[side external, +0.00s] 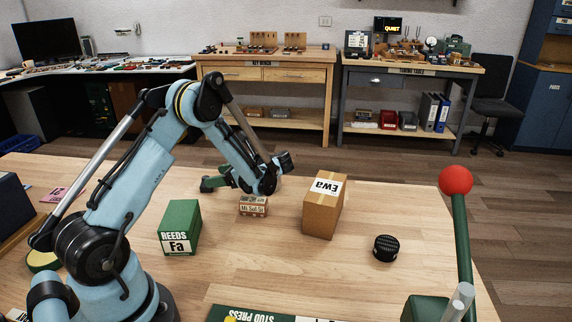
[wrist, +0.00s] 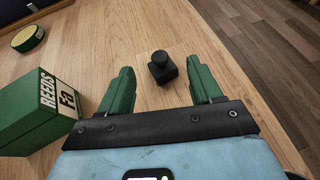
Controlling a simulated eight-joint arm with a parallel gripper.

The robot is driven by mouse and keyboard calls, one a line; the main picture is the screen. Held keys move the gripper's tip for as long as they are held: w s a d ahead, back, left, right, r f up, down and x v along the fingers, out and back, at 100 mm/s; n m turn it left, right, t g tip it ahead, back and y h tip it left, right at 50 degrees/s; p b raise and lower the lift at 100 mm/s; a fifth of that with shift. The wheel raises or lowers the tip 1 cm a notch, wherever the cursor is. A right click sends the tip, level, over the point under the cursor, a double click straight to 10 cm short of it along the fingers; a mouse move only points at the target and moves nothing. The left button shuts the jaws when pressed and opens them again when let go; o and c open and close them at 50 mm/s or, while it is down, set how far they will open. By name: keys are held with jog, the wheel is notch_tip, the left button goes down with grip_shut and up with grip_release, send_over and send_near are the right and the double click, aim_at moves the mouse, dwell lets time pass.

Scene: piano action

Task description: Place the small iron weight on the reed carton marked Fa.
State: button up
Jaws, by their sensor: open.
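The small iron weight (wrist: 162,67) shows in the wrist view as a dark block with a round knob on top, standing upright on the wooden table. My gripper (wrist: 160,80) is open and empty, its two green fingers apart, with the weight beyond and between their tips. In the side view my gripper (side external: 213,181) is low over the table behind the cartons, and I cannot make out the weight there. The green reed carton marked Fa (side external: 180,228) stands near my arm, its top bare. It also shows left of my fingers in the wrist view (wrist: 42,112).
A green lever with a red ball (side external: 456,181) rises at the right edge. A round tin (wrist: 28,38) lies far left in the wrist view.

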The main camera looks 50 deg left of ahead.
jog(key=shift+x, duration=2.9)
jog(key=shift+s+d, duration=0.1)
jog(key=shift+c, duration=0.4)
grip_shut()
jog(key=shift+r, duration=0.1)
